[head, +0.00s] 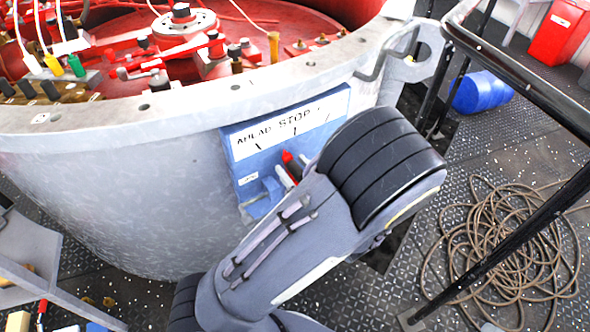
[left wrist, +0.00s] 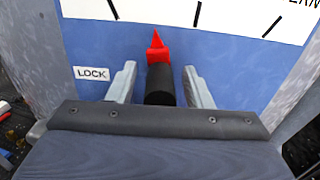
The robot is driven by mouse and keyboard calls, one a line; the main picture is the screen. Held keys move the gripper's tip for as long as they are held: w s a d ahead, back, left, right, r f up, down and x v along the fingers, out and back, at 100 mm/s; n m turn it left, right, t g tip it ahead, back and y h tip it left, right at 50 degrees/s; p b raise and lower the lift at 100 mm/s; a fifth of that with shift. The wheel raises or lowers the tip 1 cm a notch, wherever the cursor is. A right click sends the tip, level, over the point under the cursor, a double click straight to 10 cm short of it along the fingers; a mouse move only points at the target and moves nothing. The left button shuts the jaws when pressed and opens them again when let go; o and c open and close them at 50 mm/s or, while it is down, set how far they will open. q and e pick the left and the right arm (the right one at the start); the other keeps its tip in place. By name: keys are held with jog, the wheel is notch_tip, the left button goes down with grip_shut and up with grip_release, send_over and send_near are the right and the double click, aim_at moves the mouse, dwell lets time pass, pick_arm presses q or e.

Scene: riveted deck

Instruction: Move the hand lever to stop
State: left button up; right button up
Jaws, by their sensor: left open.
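A blue panel (head: 240,165) on the side of the grey drum has a white scale strip reading AHEAD and STOP, with a third word mostly hidden. The hand lever has a red pointer (head: 287,157), partly hidden behind my left arm. In the left wrist view, the lever's black grip (left wrist: 160,84) stands between the two fingers of my left gripper (left wrist: 160,88), with a gap on each side. The gripper is open. The red pointer (left wrist: 157,47) appears between the left and middle scale marks. A LOCK label (left wrist: 91,74) sits left of the lever. My right gripper is not in view.
The drum's rim (head: 190,100) curves above the panel, with red machinery inside. A grey handle (head: 390,50) is at its upper right. A black railing (head: 520,70) and coiled rope (head: 500,245) are at right.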

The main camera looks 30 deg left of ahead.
pick_arm(q)
jog(key=shift+c, duration=0.5)
grip_shut()
jog(key=w+m+p, duration=0.1)
jog(key=p, duration=0.1)
jog(key=w+d+r+m+p, duration=0.1)
jog(key=p, duration=0.1)
jog(key=shift+w+d+p, duration=0.15)
jog(key=shift+w+p, duration=0.15)
jog(key=shift+w+d+f, duration=0.2)
jog(key=shift+w+f, duration=0.05)
jog(key=shift+w, duration=0.05)
jog(key=shift+o, duration=0.5)
grip_release()
